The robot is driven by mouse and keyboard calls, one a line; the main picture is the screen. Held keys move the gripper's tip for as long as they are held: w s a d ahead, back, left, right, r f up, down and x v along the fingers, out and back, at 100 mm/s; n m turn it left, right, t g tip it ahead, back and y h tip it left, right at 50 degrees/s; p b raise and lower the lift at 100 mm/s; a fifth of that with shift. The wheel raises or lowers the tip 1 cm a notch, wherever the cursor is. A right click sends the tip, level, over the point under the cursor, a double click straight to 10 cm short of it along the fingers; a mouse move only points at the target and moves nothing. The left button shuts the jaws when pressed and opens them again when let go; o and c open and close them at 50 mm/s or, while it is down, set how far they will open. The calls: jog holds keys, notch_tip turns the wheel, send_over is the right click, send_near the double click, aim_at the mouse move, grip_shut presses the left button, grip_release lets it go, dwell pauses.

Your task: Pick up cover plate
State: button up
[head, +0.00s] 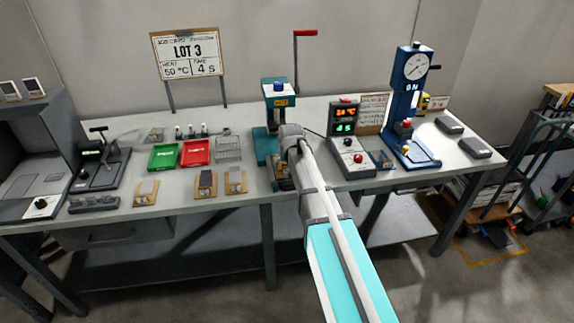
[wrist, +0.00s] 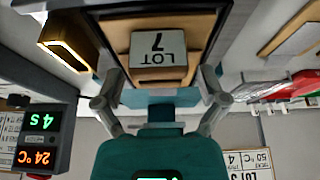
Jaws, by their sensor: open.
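A pale plate marked "LOT 7" (wrist: 158,42) shows upside down in the wrist view, on a brown block over a wooden board (wrist: 121,17). I cannot tell for sure that it is the cover plate. My gripper (wrist: 161,98) is open, its two fingers apart on either side of the picture's middle. The labelled plate lies between and beyond the fingers, with no visible contact. The teal press (head: 276,105) stands at the same spot in the head view; it fills the lower middle of the wrist view (wrist: 150,155). My arm hides much of this spot from the head camera.
Right of the press stand a control box (head: 348,140) with lit displays and a blue gauge press (head: 407,105). Left are a red tray (head: 197,153), a green tray (head: 163,157) and several small boards with plates (head: 205,184). A LOT 3 sign (head: 187,52) stands behind.

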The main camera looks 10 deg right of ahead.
aim_at(286, 163)
jog(key=c, duration=1.2)
jog(key=shift+r, duration=0.15)
jog(key=shift+c, duration=0.2)
notch_tip(286, 163, up, 3)
jog(key=p, duration=0.3)
jog(key=s+d+r+p, duration=0.8)
jog(key=s+r+p, duration=0.1)
jog(key=s+p, duration=0.1)
jog(key=shift+s+r, duration=0.35)
jog(key=shift+s, duration=0.45)
